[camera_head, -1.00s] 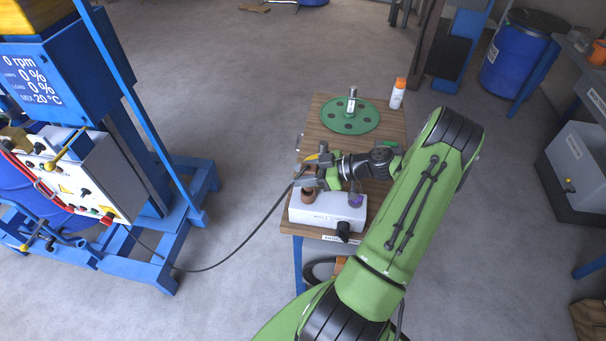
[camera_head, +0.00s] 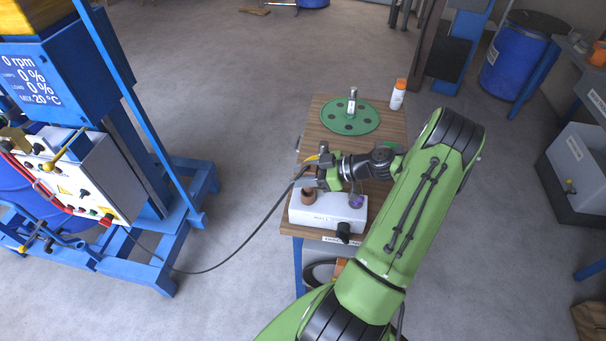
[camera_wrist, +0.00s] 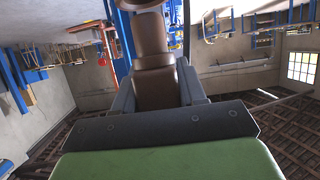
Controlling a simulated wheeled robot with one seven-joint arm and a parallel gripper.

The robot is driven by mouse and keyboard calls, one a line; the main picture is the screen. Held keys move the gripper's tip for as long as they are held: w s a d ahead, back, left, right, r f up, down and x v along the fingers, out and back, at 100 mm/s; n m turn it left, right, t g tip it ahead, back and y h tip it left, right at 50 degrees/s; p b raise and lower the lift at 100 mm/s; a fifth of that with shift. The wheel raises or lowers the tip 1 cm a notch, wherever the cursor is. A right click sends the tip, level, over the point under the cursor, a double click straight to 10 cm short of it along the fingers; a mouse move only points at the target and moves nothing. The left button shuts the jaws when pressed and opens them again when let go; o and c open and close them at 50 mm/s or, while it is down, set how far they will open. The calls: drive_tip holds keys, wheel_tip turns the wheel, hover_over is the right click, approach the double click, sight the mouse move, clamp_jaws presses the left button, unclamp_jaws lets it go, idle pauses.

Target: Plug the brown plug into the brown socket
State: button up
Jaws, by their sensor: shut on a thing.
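My gripper (camera_head: 318,178) is above the left end of the white socket box (camera_head: 328,213) on the small table. In the wrist view its jaws (camera_wrist: 156,90) are shut on the brown plug (camera_wrist: 153,55). In the head view the gripper mostly hides the plug, and a dark cable runs from it to the left. The brown socket (camera_head: 307,196) stands up at the box's left end, just below and left of the gripper. A purple socket (camera_head: 356,201) is at the right end. Whether the plug touches the brown socket cannot be told.
A green disc (camera_head: 350,116) with a metal shaft and a white bottle with an orange cap (camera_head: 398,95) stand at the table's back. The blue mixer frame (camera_head: 185,215) is at the left. The cable (camera_head: 240,249) hangs across the gap. A black knob (camera_head: 343,231) sticks out of the box's front.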

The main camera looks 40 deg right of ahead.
drive_tip(key=shift+f+b, duration=2.1)
drive_tip(key=shift+b, duration=0.15)
drive_tip(key=o, duration=1.2)
drive_tip(key=shift+r, duration=0.1)
drive_tip(key=p+v, duration=0.1)
drive_tip(key=v, duration=1.4)
drive_tip(key=shift+s+d, duration=0.25)
drive_tip(key=shift+s, duration=0.05)
drive_tip(key=shift+r, duration=0.1)
